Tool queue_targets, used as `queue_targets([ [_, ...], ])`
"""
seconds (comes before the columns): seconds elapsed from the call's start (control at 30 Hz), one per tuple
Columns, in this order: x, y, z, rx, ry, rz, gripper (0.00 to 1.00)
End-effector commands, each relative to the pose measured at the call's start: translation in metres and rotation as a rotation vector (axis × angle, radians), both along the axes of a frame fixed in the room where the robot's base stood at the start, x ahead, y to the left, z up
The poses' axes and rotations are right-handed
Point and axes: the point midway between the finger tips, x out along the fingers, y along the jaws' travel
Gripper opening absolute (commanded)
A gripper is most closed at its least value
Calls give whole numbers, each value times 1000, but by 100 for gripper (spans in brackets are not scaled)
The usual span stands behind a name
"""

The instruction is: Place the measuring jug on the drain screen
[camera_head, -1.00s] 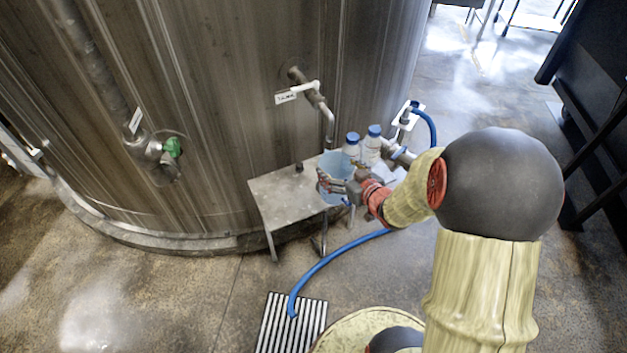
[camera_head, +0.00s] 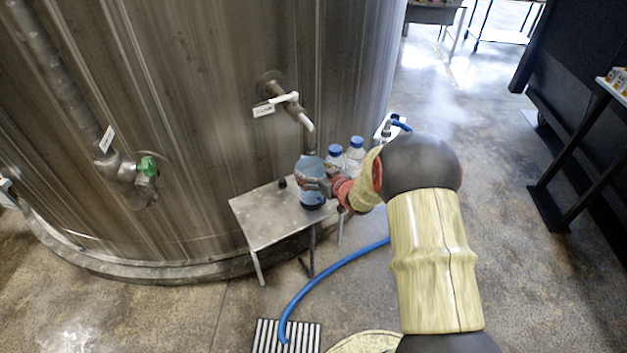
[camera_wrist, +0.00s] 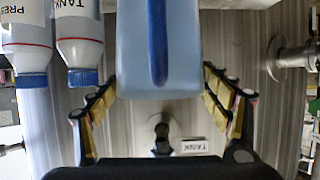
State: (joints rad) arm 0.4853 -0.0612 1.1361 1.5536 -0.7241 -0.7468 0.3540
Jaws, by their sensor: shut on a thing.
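The measuring jug (camera_head: 312,192) is a translucent blue vessel at the tank-side table. My gripper (camera_head: 318,181) is shut on it and hides part of it in the head view. In the wrist view the jug (camera_wrist: 185,75) fills the upper middle, with my gripper (camera_wrist: 160,85) having a finger on each side of it. The jug is over the table, with a dark patch under it; I cannot tell for sure whether it clears the top. The drain screen (camera_head: 268,339) is a striped floor grate at the bottom edge, partly cut off.
The small metal table (camera_head: 262,220) stands against a large steel tank (camera_head: 200,120). Two blue-capped bottles (camera_head: 354,158) stand just behind the jug. A tap pipe (camera_head: 296,107) juts out above it. A blue hose (camera_head: 322,268) runs across the floor to the drain screen.

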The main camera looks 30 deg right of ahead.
Motion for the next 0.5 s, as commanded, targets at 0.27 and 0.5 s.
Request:
queue_targets([
  [0.27, 1, -1, -33, 0, -1, -1, 17],
  [0.5, 1, -1, -32, 0, -1, -1, 17],
])
